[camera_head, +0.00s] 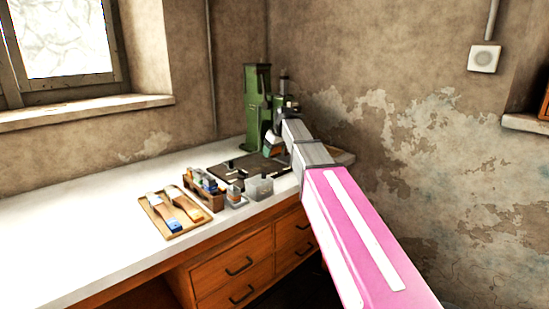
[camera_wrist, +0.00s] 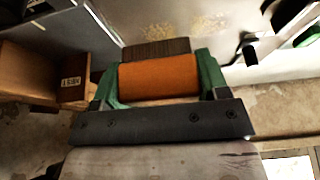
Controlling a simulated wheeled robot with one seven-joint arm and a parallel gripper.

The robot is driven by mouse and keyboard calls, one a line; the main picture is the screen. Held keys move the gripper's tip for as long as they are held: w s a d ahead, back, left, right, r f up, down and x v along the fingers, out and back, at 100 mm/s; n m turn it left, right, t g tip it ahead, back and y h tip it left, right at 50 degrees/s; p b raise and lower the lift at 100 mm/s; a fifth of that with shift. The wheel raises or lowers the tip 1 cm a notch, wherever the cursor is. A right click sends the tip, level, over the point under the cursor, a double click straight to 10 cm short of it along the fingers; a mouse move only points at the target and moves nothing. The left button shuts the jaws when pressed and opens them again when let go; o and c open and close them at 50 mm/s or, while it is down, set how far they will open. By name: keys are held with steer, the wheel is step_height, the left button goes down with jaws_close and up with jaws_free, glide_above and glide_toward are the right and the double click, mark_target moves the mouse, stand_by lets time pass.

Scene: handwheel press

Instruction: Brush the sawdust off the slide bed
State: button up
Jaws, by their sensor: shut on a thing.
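My gripper (camera_wrist: 160,62) is shut on an orange brush (camera_wrist: 158,77), with its green fingers at the two ends of the orange part. The brush's brown bristles (camera_wrist: 156,48) point away from the wrist. Beyond them lies a pale grey surface (camera_wrist: 270,71), which looks like the slide bed. Tan sawdust (camera_wrist: 206,24) lies on it in two patches, close to the bristles in this view. I cannot tell whether the bristles touch the surface. In the head view, my arm reaches the green press (camera_head: 256,105) and hides most of the bed.
A wooden tray (camera_head: 160,228) with two brushes lies on the white bench (camera_head: 90,220). A wooden rack (camera_head: 204,196) and small containers (camera_head: 259,187) stand beside a dark mat (camera_head: 228,171). A labelled wooden box (camera_wrist: 74,92) is at the left of the wrist view. The left bench top is clear.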

steer(key=shift+r, duration=1.35)
